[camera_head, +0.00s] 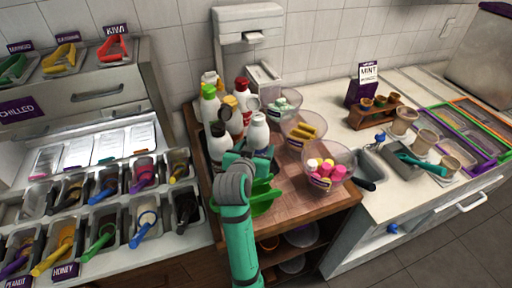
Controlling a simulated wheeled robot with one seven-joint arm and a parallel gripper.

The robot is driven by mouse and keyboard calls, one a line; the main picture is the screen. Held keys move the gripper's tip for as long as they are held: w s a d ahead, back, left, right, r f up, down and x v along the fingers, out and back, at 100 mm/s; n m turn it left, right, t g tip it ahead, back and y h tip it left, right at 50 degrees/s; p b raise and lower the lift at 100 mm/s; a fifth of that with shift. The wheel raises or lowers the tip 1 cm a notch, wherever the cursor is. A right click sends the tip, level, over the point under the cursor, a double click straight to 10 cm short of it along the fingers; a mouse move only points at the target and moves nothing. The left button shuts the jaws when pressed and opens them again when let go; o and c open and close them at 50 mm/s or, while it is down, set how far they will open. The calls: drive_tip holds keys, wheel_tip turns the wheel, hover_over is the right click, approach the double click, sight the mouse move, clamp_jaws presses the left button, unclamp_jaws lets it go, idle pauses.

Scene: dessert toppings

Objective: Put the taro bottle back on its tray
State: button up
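Several bottles stand close together at the back left of the wooden cart top (290,197): a green-capped white bottle (210,104), a red bottle (242,95), a white bottle (258,130) and a dark bottle with a white cap (218,142). I cannot read their labels, so I cannot tell which is taro. My teal arm reaches up from the bottom, with my gripper (256,160) just in front of the white bottle. My wrist hides the fingers and what may be between them. A bright green flat object (264,197) lies partly under my wrist; I cannot tell whether it is a tray.
Clear bowls with yellow items (303,130) and pink items (328,172) stand right of the bottles. Topping bins (105,215) fill the left counter. The cart's front middle is bare.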

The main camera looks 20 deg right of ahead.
drive_tip(key=shift+w, duration=0.1)
drive_tip(key=shift+r, duration=0.2)
drive_tip(key=v, duration=1.2)
wheel_tip(320, 180, up, 9)
drive_tip(key=shift+s+d, duration=0.15)
drive_tip(key=shift+s, duration=0.05)
idle(0.5)
